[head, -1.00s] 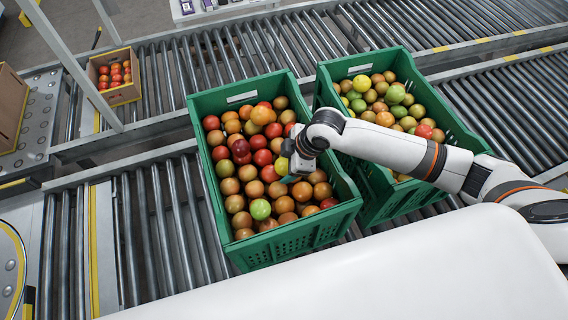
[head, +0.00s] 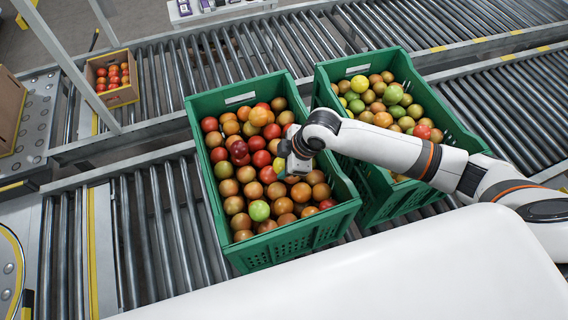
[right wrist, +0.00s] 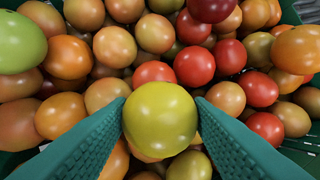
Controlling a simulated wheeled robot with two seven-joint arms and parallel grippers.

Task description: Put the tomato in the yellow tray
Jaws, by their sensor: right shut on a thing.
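My right gripper (head: 283,170) is over the right side of the left green crate (head: 292,239). In the right wrist view its two teal fingers (right wrist: 162,122) are shut on a yellow-green tomato (right wrist: 160,117), one finger on each side. The tomato is just above or among the other tomatoes; I cannot tell whether it touches them. In the head view the tomato shows only as a small yellow patch (head: 280,164) by the fingers. My left gripper is not in view. I see no yellow tray in these frames.
The left crate is full of red, orange and brownish tomatoes. A second green crate (head: 466,140) with tomatoes stands close on its right, under my right arm. A cardboard box (head: 122,97) of red tomatoes is at the back left. Roller conveyor (head: 160,235) left of the crates is clear.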

